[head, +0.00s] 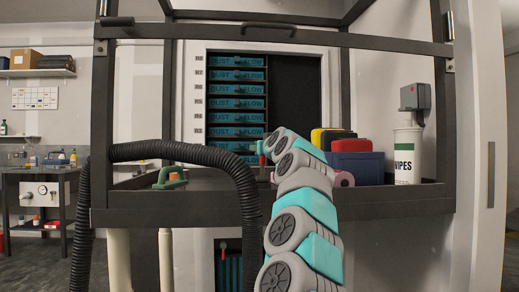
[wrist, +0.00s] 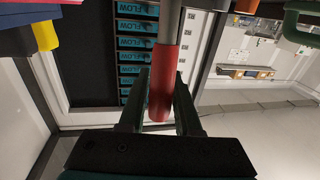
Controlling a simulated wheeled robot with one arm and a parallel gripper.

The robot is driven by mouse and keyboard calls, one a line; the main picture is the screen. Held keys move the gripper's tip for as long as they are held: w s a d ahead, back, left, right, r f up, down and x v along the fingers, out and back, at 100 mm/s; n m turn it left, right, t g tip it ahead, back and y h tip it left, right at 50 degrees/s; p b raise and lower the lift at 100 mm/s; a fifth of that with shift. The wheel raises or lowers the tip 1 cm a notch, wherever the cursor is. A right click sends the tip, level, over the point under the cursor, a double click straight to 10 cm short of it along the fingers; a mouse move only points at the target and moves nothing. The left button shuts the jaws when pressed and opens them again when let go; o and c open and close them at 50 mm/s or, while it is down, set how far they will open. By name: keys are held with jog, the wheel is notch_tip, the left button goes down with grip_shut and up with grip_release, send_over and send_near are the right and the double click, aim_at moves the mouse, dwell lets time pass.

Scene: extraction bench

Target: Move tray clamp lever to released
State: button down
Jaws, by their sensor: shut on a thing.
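The lever in my gripper has a red grip (wrist: 163,85) on a grey metal rod (wrist: 171,20), which runs up out of the wrist view. My gripper (wrist: 163,92) has its two dark fingers on either side of the red grip, shut on it. In the head view the gripper (head: 261,149) is at the end of my arm in front of the drawer stack, with a bit of red grip (head: 262,161) just below it. The lever's base and the tray it may clamp are hidden there by my arm.
A thick black hose (head: 246,185) arches in front. Blue labelled drawers (head: 236,104) stand behind. A blue bin (head: 357,165) and a wipes tub (head: 407,155) are on the right.

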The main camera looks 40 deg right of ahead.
dwell(0.8)
jog(key=shift+s+a+f+b, duration=0.15)
jog(key=shift+f+b, duration=0.2)
jog(key=shift+b, duration=0.55)
jog(key=shift+s+a+t+b, duration=0.1)
jog(key=shift+s+t+b, duration=0.15)
jog(key=shift+t+b, duration=0.35)
jog(key=shift+s+a+r+n+t+h+b, duration=0.3)
jog(key=shift+s+a+t+h+b, duration=0.3)
jog(key=shift+b, duration=0.5)
jog(key=shift+s+d, duration=0.1)
jog(key=shift+d, duration=0.05)
jog(key=c, duration=0.6)
grip_release()
jog(key=shift+r, duration=0.1)
jog(key=shift+r, duration=0.1)
